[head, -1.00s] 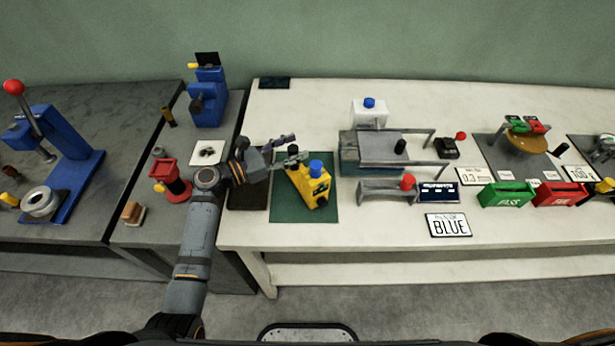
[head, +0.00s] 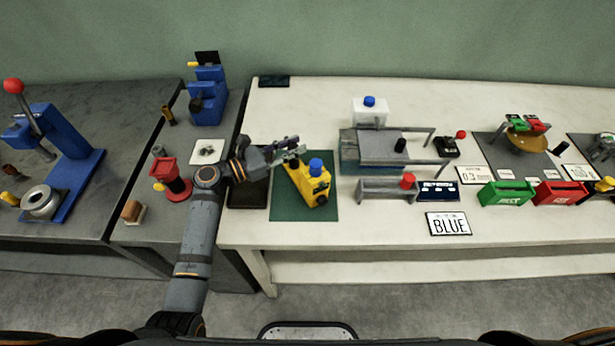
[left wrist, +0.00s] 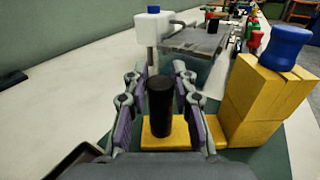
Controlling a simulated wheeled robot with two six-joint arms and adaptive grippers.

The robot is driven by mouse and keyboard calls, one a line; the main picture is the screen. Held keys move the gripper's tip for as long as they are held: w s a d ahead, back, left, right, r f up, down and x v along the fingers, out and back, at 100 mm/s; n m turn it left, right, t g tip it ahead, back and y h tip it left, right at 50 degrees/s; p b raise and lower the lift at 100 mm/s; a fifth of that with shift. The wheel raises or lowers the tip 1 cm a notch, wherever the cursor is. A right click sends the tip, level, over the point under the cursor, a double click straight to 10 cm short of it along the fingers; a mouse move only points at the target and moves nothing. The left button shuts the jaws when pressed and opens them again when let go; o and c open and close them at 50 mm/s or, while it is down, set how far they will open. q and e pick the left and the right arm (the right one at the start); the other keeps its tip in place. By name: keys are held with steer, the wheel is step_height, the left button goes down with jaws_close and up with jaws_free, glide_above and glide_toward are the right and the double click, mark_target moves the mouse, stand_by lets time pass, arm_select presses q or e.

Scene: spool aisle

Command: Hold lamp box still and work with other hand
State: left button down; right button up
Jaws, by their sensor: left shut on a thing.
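The lamp box is a yellow body (head: 313,186) with a blue knob on top, on a green mat (head: 287,205) at the left of the white table. In the left wrist view, the tall yellow part (left wrist: 262,105) is at the right, with a low yellow foot in front carrying a black upright post (left wrist: 160,107). My left gripper (head: 296,150) reaches in from the left at the box's far left side. Its fingers are on either side of the black post, shut on it. The exact contact is hard to see. My right gripper is not in view.
A dark tray (head: 248,192) lies left of the mat. A grey fixture (head: 372,150) and a white container with a blue cap (head: 369,112) stand to the right. A BLUE plate (head: 449,224), green bin (head: 507,194) and red bin (head: 560,193) are farther right.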

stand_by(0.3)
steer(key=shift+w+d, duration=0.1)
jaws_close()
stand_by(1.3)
